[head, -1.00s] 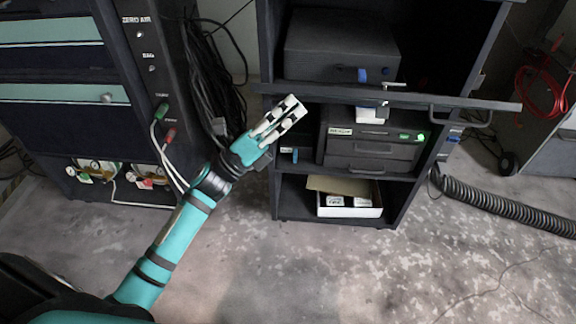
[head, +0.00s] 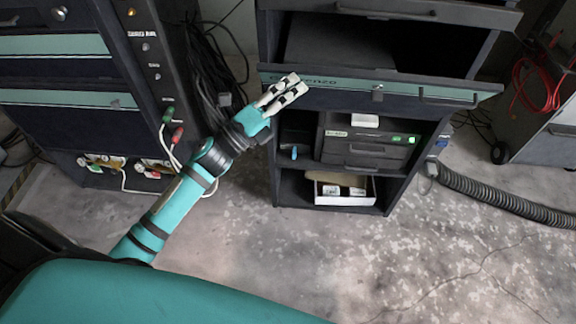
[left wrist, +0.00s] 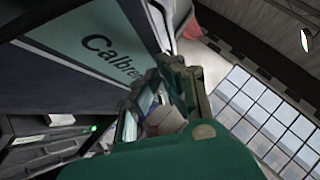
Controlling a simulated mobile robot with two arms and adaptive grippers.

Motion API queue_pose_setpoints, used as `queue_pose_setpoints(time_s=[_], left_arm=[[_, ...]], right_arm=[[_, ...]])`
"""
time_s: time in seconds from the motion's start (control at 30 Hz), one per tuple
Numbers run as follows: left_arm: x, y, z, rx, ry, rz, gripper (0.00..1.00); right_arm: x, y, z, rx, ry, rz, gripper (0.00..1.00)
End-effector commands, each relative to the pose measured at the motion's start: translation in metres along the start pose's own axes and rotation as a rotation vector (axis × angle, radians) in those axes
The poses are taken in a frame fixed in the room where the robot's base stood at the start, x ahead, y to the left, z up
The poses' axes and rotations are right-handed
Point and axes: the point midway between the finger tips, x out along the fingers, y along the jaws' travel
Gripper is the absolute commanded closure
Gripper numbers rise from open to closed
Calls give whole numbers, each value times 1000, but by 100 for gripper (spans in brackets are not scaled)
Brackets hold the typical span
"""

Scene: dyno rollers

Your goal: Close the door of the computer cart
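The computer cart (head: 268,140) stands right of my left arm in the head view. A dark door panel with a teal stripe, lettering, a latch and a handle (head: 410,92) spans its front, below a dark open bay and above the lower shelves. Its lettered face (left wrist: 100,48) fills the upper left of the left wrist view. My left gripper (head: 294,86) is at the panel's left end; its fingers look together with nothing between them. I cannot tell whether they touch the panel. My left gripper also shows in the left wrist view (left wrist: 178,95). My right gripper is out of view.
A lit black unit (head: 370,140) and an open white box (head: 345,195) sit on the cart's lower shelves. A tall rack (head: 60,90) with cables stands left. A corrugated hose (head: 500,203) runs right. The floor in front is clear.

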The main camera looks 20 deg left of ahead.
Motion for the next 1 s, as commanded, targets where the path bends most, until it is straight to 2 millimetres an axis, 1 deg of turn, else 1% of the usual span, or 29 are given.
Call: queue_pose_setpoints(time_s=[0.03, 0.27, 0.47, 0.6, 0.7, 0.8, 1.0], left_arm=[[6, -7, 7, -14, 0, 19, 100], [25, -9, 26, -84, 0, 90, 100], [48, -10, 49, -163, 0, 168, 100], [65, -6, 65, -225, 0, 231, 100], [74, -1, 75, -265, -1, 270, 100], [82, 4, 81, -299, 1, 301, 100], [89, 12, 90, -337, -2, 341, 100]], right_arm=[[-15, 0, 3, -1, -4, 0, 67], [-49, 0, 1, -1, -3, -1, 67], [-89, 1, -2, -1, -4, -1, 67], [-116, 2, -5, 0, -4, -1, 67], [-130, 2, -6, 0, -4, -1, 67], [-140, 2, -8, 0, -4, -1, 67], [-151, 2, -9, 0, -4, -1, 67]])
